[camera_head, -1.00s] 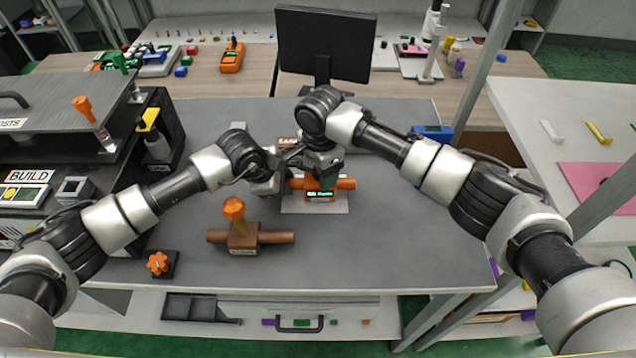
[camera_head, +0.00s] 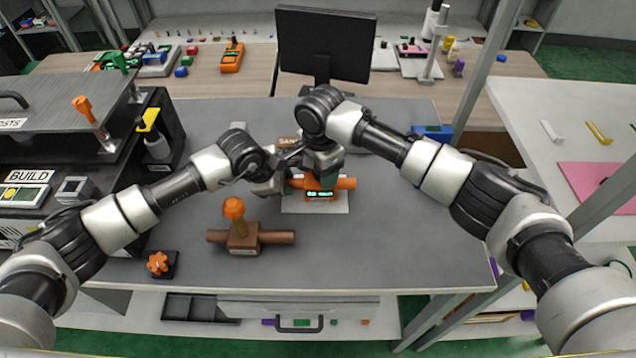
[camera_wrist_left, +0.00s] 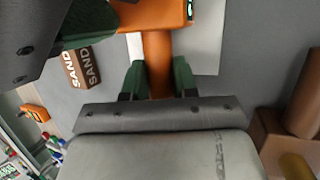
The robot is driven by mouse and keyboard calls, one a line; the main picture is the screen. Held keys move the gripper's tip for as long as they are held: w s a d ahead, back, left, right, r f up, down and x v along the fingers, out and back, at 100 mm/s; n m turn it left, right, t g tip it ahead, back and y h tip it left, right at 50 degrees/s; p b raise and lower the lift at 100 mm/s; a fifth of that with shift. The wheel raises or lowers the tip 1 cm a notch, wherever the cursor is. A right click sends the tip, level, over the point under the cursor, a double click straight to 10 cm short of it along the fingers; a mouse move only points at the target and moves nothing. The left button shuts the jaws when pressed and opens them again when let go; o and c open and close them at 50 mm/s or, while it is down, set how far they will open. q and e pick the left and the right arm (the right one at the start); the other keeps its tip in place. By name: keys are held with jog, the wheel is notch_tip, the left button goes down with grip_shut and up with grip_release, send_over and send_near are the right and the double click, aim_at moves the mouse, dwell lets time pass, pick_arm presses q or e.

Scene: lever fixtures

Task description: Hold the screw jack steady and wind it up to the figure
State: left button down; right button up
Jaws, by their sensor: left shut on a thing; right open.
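The screw jack (camera_head: 345,183) is an orange body with a horizontal bar and a small lit green display (camera_head: 320,194), too small to read. It stands on a white plate (camera_head: 338,209) mid-table. My left gripper (camera_head: 287,184) is shut on the bar's left end. In the left wrist view its green fingers (camera_wrist_left: 159,82) sit either side of the orange bar (camera_wrist_left: 159,60). My right gripper (camera_head: 325,178) is open, pointing down at the top of the jack, and hides that top. Part of it shows at upper left in the left wrist view.
A brown valve-like fixture (camera_head: 243,238) with an orange-topped lever stands front left, near a small orange knob (camera_head: 158,263). A box marked SAND (camera_wrist_left: 78,68) lies behind the jack. A monitor (camera_head: 324,46) stands at the back. The table's right front is clear.

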jog(key=shift+r, duration=2.45)
jog(key=n, duration=1.1)
jog(key=shift+n, duration=0.3)
jog(key=shift+f, duration=2.5)
